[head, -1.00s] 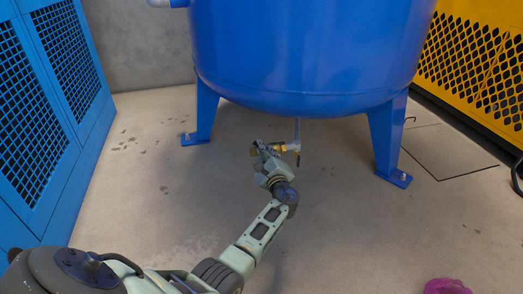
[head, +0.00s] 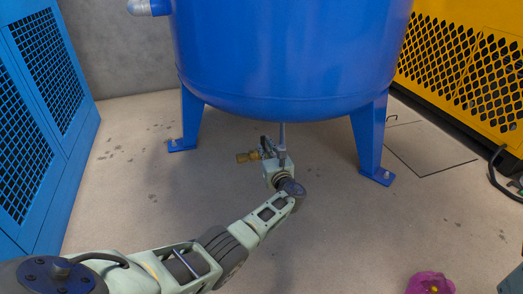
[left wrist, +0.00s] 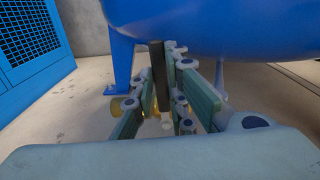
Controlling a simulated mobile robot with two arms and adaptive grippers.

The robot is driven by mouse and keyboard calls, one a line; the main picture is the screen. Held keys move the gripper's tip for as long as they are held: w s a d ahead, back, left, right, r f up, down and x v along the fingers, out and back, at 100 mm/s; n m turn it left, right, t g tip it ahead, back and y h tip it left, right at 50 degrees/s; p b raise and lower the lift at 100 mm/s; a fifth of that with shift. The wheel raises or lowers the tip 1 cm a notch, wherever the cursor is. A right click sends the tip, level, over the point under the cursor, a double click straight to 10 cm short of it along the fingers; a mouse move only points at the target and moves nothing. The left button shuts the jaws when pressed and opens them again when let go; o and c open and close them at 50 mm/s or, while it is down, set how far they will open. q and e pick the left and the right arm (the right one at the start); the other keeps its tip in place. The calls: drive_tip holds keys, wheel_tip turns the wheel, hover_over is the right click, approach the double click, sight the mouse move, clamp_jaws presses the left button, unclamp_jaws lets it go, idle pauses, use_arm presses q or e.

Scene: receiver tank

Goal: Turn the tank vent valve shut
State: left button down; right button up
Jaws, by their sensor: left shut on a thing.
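The blue tank (head: 290,60) stands on legs, and a thin drain pipe (head: 282,133) drops from its underside. A brass valve fitting (head: 246,157) points left from below the pipe. It also shows in the left wrist view (left wrist: 125,106), partly behind a finger. My left gripper (head: 270,152) is under the tank at the valve, just right of the brass end. In the left wrist view its green fingers (left wrist: 166,100) stand either side of a dark upright bar (left wrist: 158,75), apparently the valve's lever, and are shut on it. The fingers hide much of the valve body. My right gripper is not in view.
Tank legs (head: 370,140) stand left and right of the valve. A blue grilled cabinet (head: 40,110) is at left, and a yellow grilled unit (head: 460,60) at right. A crumpled magenta thing (head: 430,283) lies at the front right. Floor around the valve is clear.

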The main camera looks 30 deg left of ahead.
use_arm(q)
drive_tip(key=shift+w+d+m, duration=0.15)
drive_tip(key=shift+m, duration=0.25)
drive_tip(key=c, duration=1.7)
unclamp_jaws()
drive_tip(key=shift+c, duration=0.2)
drive_tip(key=shift+d+f, duration=0.1)
drive_tip(key=v, duration=1.1)
drive_tip(key=shift+s+d, duration=0.3)
